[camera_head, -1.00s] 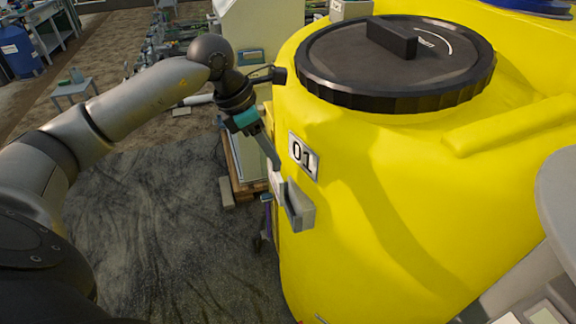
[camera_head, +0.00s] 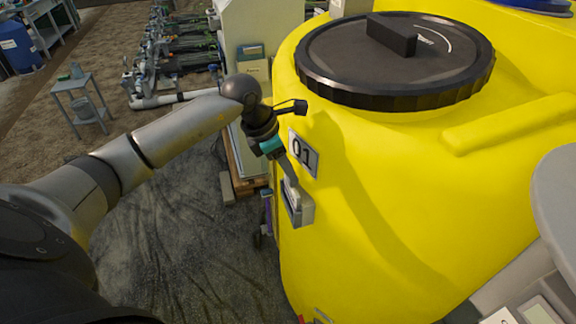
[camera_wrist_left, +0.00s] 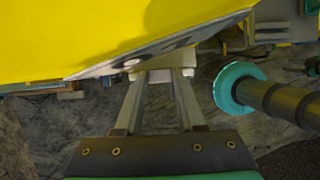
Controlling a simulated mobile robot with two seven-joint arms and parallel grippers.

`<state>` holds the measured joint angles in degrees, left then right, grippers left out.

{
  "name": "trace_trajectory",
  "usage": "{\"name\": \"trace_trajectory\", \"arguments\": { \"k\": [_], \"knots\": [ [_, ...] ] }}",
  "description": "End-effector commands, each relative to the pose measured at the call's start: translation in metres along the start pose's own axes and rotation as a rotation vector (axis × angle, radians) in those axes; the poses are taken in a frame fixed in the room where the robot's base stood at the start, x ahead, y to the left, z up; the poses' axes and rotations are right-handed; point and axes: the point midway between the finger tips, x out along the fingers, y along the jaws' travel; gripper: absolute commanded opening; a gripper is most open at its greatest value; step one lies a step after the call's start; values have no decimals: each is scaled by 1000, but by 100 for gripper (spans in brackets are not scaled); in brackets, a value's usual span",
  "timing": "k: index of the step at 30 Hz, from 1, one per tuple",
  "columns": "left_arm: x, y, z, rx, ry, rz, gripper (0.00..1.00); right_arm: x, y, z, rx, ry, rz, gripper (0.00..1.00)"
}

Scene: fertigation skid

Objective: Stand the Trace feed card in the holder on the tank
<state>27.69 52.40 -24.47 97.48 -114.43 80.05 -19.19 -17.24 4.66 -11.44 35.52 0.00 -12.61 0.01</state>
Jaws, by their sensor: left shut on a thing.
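The yellow tank (camera_head: 400,200) has a black lid and a 01 plate (camera_head: 303,153) on its side. The grey holder (camera_head: 306,211) is fixed to the tank below the plate. My left gripper (camera_head: 291,186) is shut on the pale feed card (camera_head: 290,195), with its tips at the top of the holder. The card is mostly hidden, its writing cannot be read, and I cannot tell how deep it sits in the holder. In the left wrist view the gripper's fingers (camera_wrist_left: 158,78) converge on the card beside the tank wall. My right gripper is not in view.
The 01 plate and the tank wall are close beside the left gripper. A pale cabinet (camera_head: 262,30) with cards on its side stands behind the arm. A small side table (camera_head: 72,84) stands farther left. The dark floor left of the tank is clear.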

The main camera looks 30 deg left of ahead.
Motion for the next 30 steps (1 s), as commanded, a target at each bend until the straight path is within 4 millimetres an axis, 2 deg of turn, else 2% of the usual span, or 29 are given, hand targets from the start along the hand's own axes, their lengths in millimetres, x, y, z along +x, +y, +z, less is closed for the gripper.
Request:
{"name": "trace_trajectory", "arguments": {
  "k": [18,19,27,30],
  "knots": [
    [11,0,-4,0,-1,0,0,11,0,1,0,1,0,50],
    [11,0,-5,0,-1,0,40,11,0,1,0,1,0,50],
    [10,0,-5,0,0,0,68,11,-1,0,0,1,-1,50],
    [10,0,-5,0,0,0,68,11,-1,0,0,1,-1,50]
  ]
}}
